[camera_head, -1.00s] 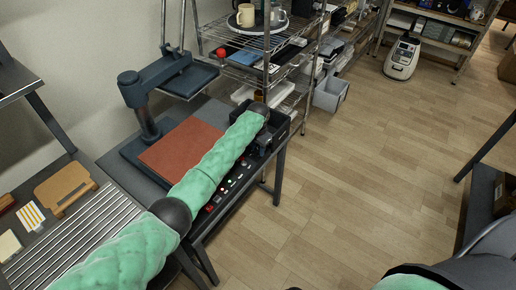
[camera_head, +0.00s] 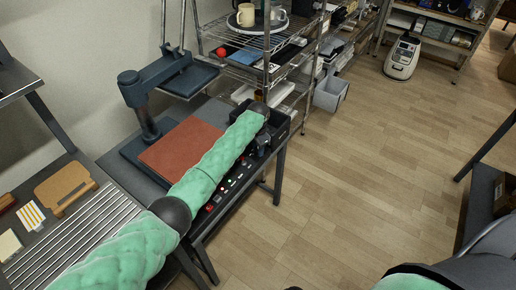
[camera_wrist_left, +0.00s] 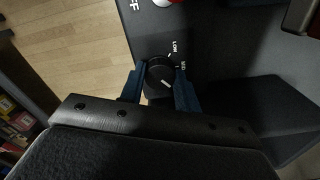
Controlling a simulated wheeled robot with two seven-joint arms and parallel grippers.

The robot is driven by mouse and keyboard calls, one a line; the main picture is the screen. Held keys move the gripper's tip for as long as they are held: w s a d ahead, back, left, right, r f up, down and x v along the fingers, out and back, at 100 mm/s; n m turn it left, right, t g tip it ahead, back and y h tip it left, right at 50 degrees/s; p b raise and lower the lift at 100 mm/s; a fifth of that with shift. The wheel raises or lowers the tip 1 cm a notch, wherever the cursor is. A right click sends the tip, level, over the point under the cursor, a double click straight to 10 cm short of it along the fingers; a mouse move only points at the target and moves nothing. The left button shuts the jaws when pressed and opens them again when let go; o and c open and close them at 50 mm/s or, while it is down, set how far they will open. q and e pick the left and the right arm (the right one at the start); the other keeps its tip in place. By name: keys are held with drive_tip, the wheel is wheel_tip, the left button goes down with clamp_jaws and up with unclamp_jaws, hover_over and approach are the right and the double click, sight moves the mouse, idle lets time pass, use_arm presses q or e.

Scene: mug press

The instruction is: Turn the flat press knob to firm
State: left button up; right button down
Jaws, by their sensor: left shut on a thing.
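The dark round knob (camera_wrist_left: 158,76) sits on the press's black panel in the left wrist view. Its white pointer line slants to the lower right, below the MED mark. The labels LOW and MED show beside it; any further label is hidden behind my finger. My left gripper (camera_wrist_left: 159,90) has its two blue fingers on either side of the knob and is shut on it. In the head view my left gripper (camera_head: 262,147) is small and dark at the front panel (camera_head: 238,178) of the press, partly covered by my arm. My right gripper is out of view.
The press has a reddish-brown pad (camera_head: 180,143) and a dark upper arm (camera_head: 160,75). A wire rack (camera_head: 262,65) with mugs stands behind. A slatted counter (camera_head: 75,235) is at the left. The wooden floor (camera_head: 370,160) at the right is clear.

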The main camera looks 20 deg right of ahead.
use_arm(q)
drive_tip(key=o, duration=1)
drive_tip(key=shift+r, duration=0.15)
drive_tip(key=shift+r, duration=0.35)
drive_tip(key=shift+r+b, duration=1.1)
drive_tip(key=shift+r, duration=2.4)
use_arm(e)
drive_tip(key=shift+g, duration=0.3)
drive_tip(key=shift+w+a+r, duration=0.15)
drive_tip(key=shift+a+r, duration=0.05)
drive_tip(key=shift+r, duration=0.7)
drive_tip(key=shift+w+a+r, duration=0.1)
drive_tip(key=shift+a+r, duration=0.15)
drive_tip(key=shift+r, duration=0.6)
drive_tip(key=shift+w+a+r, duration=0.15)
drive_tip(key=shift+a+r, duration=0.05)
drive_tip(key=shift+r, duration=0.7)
